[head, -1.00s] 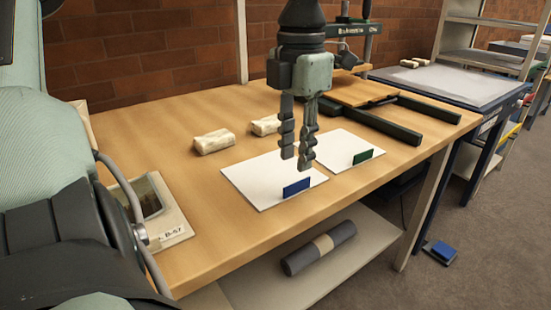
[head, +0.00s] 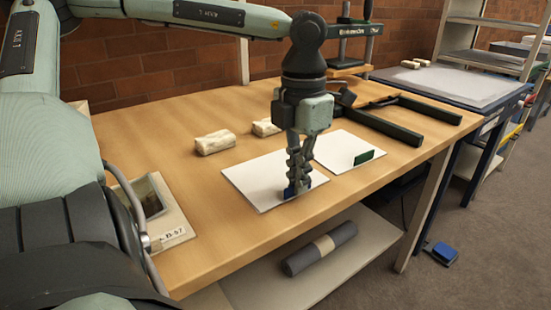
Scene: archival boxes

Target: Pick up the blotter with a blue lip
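The blotter with a blue lip (head: 255,183) is a white sheet lying flat on the wooden table, with an upright blue tab at its front edge. My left gripper (head: 297,185) points straight down at that tab, its fingers close together around it. Blue shows on both sides of the fingertips, and the middle of the tab is hidden. The sheet still looks flat on the table. A second white blotter with a green lip (head: 345,148) lies to its right. My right gripper is not in view.
Two cream wrapped blocks (head: 215,142) sit behind the blotters. A dark press frame (head: 400,120) stands at the back right. A photo on a card (head: 160,212) lies at left. A grey roll (head: 320,249) rests on the shelf below.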

